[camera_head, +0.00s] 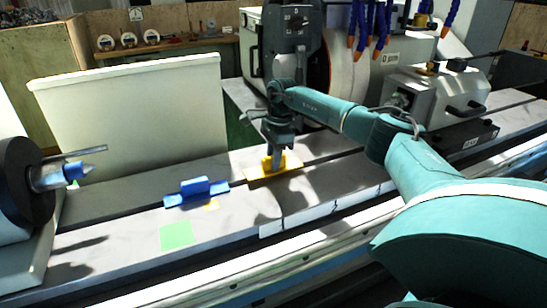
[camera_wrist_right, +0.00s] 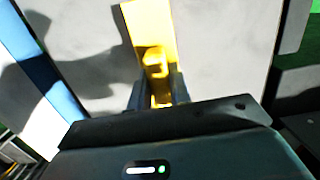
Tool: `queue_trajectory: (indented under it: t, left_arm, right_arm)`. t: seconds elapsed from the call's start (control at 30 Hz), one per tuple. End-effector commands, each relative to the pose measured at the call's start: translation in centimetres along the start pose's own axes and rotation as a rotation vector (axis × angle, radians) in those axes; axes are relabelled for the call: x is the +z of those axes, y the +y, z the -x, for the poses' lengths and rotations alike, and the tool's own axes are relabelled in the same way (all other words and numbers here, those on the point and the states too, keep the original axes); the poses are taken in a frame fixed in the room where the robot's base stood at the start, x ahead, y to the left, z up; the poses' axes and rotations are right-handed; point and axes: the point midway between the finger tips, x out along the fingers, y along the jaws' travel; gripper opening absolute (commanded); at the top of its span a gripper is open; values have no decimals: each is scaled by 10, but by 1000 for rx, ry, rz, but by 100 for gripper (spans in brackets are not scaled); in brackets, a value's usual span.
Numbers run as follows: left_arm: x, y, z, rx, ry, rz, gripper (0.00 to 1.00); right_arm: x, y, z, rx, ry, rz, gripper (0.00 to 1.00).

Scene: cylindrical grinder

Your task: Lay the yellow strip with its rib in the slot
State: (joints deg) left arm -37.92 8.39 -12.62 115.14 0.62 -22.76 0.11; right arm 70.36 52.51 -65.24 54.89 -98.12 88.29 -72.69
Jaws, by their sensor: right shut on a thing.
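The yellow strip (camera_head: 256,173) is a flat plate with an upright grip block, over the machine table's long slot (camera_head: 335,156) in the head view. My right gripper (camera_head: 276,163) points down and is shut on the block. In the right wrist view the block (camera_wrist_right: 155,62) sits between the fingers (camera_wrist_right: 161,92), and the flat plate (camera_wrist_right: 138,20) extends beyond it. The strip looks roughly in line with the slot. Its rib is hidden underneath, and I cannot tell whether it is in the slot or the plate touches the table. My left gripper is not in view.
A blue strip with a raised block (camera_head: 197,188) lies left of the yellow one. A green square (camera_head: 176,235) marks the table in front. The tailstock-like unit with a blue tip (camera_head: 75,171) is at left; the grinding wheel housing (camera_head: 345,65) stands behind my arm.

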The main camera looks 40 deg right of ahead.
Motion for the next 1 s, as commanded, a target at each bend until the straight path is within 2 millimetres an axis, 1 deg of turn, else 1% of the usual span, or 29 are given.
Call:
queue_trajectory:
  t: [0.5,0.53,0.8,0.83,1.0]
  left_arm:
    - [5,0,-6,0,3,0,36]
    - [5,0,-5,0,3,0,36]
    - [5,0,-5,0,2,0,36]
    - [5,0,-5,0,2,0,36]
    - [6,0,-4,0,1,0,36]
  right_arm:
    - [-2,0,-14,1,0,0,0]
    - [-2,0,-13,0,0,0,21]
    - [-1,0,-13,0,0,0,43]
    - [-1,0,-13,0,0,0,45]
    - [-2,0,-13,1,0,0,45]
